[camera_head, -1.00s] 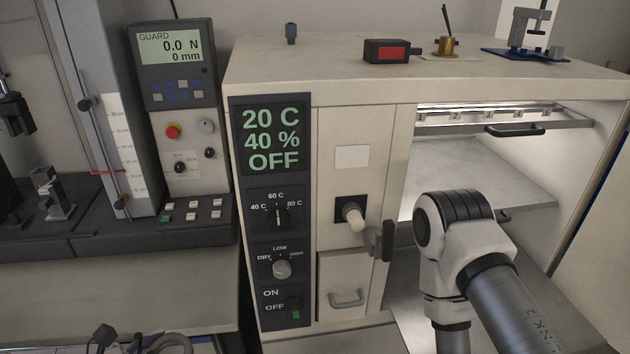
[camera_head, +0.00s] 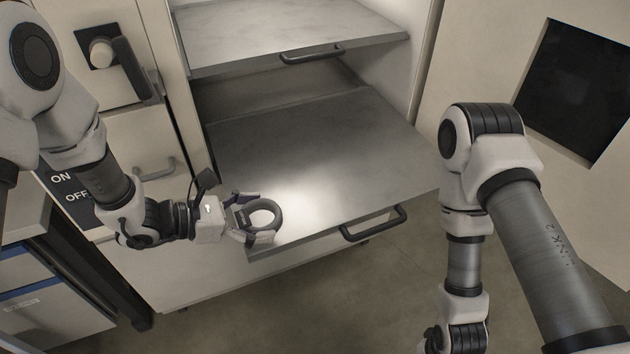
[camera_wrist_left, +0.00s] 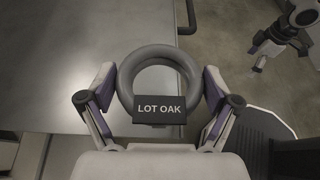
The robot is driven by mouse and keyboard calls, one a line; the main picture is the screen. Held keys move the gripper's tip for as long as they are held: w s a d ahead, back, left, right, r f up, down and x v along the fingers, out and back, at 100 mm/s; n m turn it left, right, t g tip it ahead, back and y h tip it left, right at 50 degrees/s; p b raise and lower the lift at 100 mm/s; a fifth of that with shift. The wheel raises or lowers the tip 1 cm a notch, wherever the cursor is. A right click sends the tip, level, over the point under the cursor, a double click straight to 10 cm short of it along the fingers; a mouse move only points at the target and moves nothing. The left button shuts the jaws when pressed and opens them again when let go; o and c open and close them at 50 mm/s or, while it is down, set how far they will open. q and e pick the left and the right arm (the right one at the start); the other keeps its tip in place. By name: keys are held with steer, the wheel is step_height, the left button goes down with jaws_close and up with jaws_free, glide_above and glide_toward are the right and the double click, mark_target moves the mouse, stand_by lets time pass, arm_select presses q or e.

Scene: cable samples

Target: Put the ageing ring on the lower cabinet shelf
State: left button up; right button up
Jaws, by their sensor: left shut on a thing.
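The ageing ring (camera_head: 279,217) is a dark grey ring with a black tag reading LOT OAK, clear in the left wrist view (camera_wrist_left: 160,53). My left gripper (camera_head: 258,219) is shut on it, one finger on each side (camera_wrist_left: 160,85). The ring is over the front left part of the lower shelf (camera_head: 330,150), a grey metal board with a front handle; I cannot tell whether it touches the shelf. My right arm comes in at the right; its gripper is cut off in the head view, but seems to show at the upper right in the left wrist view (camera_wrist_left: 285,35).
The upper shelf (camera_head: 290,30) with its handle (camera_head: 312,55) lies above and behind. The lower shelf's handle (camera_head: 374,224) sticks out in front. The lower shelf is otherwise bare. The open door (camera_head: 520,70) with a dark window stands at the right.

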arm_select(q)
steer(key=p, duration=0.1)
glide_above(291, 188)
steer(key=shift+s+f, duration=0.25)
steer(key=shift+f, duration=0.3)
steer(key=shift+w+d+f, duration=0.1)
steer(key=shift+w+f, duration=0.1)
steer(key=shift+f, duration=1.75)
steer(key=o, duration=0.9)
steer(key=shift+o, duration=0.2)
steer(key=shift+r, duration=0.35)
steer(key=v, duration=1.2)
steer(key=shift+f, duration=0.1)
